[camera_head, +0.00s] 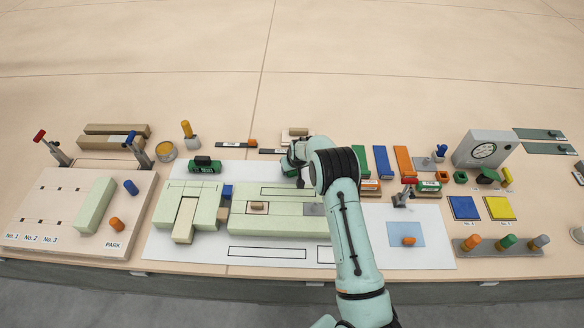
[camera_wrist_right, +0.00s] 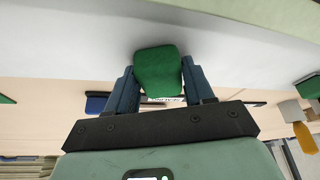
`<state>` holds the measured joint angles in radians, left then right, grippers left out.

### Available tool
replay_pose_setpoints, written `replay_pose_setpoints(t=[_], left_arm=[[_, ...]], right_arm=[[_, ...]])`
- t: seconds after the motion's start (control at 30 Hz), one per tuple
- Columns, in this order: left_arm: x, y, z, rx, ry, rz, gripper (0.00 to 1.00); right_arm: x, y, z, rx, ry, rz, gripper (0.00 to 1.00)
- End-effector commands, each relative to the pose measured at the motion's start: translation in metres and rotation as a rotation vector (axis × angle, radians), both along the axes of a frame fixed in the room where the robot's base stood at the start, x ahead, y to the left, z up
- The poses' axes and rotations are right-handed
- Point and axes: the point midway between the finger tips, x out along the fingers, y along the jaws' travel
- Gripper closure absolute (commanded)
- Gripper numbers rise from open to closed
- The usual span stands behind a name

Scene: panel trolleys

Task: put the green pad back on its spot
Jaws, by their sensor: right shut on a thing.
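My right gripper (camera_wrist_right: 161,85) is shut on a green pad (camera_wrist_right: 158,72) with rounded corners, which sits between the two dark blue fingers in the right wrist view. A small white label shows at its lower edge. In the head view my right gripper (camera_head: 294,164) is over the back of the white sheet, and the wrist hides most of the held pad. Another green block with a label (camera_head: 206,166) stands at the sheet's back left. A labelled green block (camera_head: 429,187) stands right of my arm. My left gripper is in neither view.
Pale green blocks (camera_head: 275,222) lie on the white sheet (camera_head: 185,252) in front of the gripper. Coloured bars (camera_head: 404,161) stand right of my arm.

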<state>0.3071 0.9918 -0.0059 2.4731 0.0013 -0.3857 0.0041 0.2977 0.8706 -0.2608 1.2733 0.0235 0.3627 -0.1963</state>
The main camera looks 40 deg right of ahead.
Motion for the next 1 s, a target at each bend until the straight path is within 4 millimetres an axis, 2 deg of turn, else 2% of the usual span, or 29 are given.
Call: replay_pose_setpoints(t=[0.3, 0.33, 0.4, 0.73, 0.87, 1.0], left_arm=[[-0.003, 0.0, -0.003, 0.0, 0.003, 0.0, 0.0], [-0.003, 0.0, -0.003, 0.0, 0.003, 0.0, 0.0], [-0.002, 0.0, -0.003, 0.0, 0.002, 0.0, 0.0], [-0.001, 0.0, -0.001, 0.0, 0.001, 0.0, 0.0], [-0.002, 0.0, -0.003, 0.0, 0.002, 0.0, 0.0], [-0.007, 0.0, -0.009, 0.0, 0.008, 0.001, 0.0]], right_arm=[[0.0, 0.0, -0.003, 0.0, -0.001, 0.0, 0.81], [0.0, 0.0, -0.004, 0.0, -0.001, 0.0, 0.44], [0.0, 0.0, -0.003, 0.0, -0.001, 0.0, 0.22], [0.0, 0.0, 0.0, 0.0, -0.001, -0.001, 0.22], [-0.003, 0.0, 0.011, -0.002, -0.004, 0.0, 0.22], [-0.013, 0.003, 0.034, -0.001, -0.004, -0.001, 0.22]])
